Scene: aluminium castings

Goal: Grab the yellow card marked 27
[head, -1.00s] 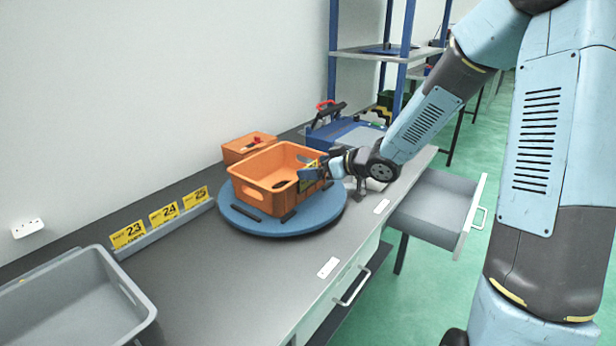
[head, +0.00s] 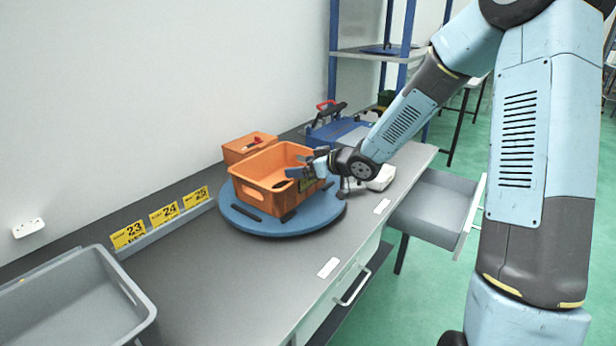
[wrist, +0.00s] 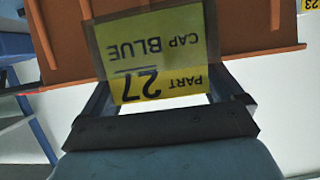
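The yellow card marked 27 (wrist: 155,65) reads PART 27 CAP BLUE upside down in the wrist view, in a clear holder against the wall of the orange crate (wrist: 265,25). The crate also shows in the head view (head: 262,190), on a round blue turntable (head: 250,224). My gripper (head: 300,170) is at the crate's right side. In the wrist view, its fingers stand wide apart, one along each side edge of the card. The gripper looks open. I cannot tell whether either finger touches the card.
Yellow cards 23 (head: 129,234), 24 (head: 164,214) and 25 (head: 196,197) stand along the wall. A grey bin (head: 130,310) is at front left, a smaller orange box (head: 240,147) behind the crate. A drawer (head: 437,210) stands open at right.

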